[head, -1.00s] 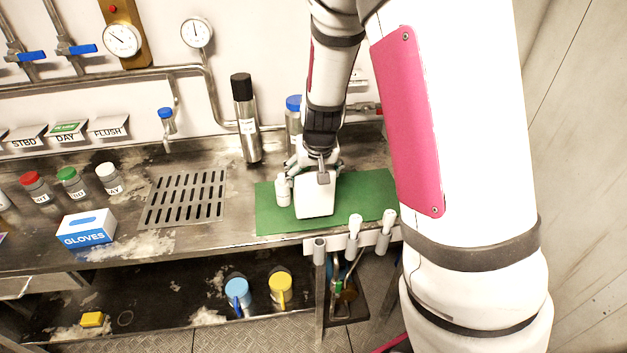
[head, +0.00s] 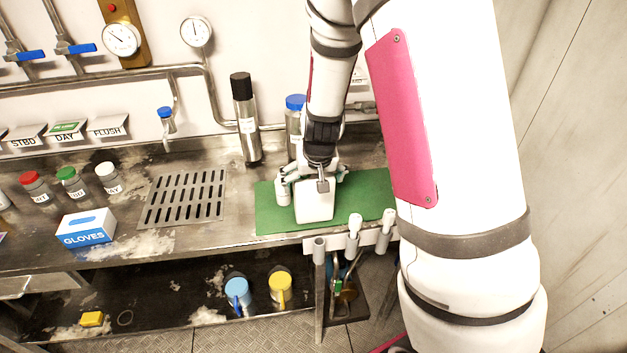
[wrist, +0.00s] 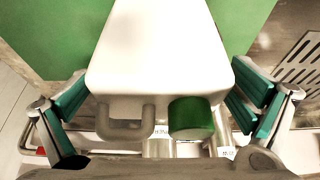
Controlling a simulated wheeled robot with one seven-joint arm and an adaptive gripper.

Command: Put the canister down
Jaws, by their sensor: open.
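In the wrist view, the canister (wrist: 160,55) shows a green cap (wrist: 190,117) and a grey loop handle (wrist: 126,128). My gripper (head: 314,177) is over the canister's back end. In the wrist view my gripper (wrist: 160,103) is open, with one green-padded finger on each side of the canister. Gaps show between the pads and its walls. The canister's underside is hidden.
A dark-capped cylinder (head: 245,120) and a blue-capped bottle (head: 294,125) stand behind the mat. A drain grate (head: 184,197) lies further left. White holders (head: 354,235) line the front edge.

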